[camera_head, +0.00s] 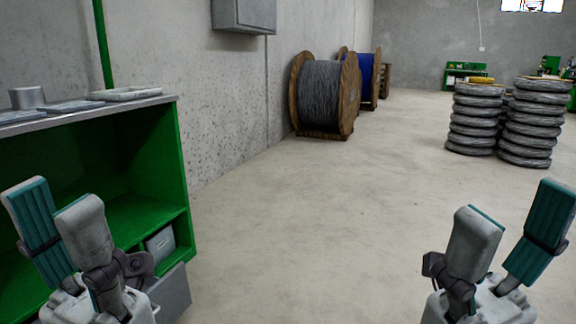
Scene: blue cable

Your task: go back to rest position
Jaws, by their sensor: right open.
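My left gripper (52,194) is at the lower left, in front of the green shelf unit (158,150). Its two teal-padded fingers point up and stand apart with nothing between them. My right gripper (518,199) is at the lower right over bare floor. Its fingers are spread wide and empty. A large wooden spool of blue cable (366,72) stands by the left wall in the background, partly hidden behind a spool of grey cable (321,95). Both are far from my grippers.
Stacks of grey coils (474,118) stand at the right. Grey trays (124,93) lie on the green unit's top. A grey box (243,14) hangs on the wall. Open concrete floor (310,210) lies between my grippers and ahead.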

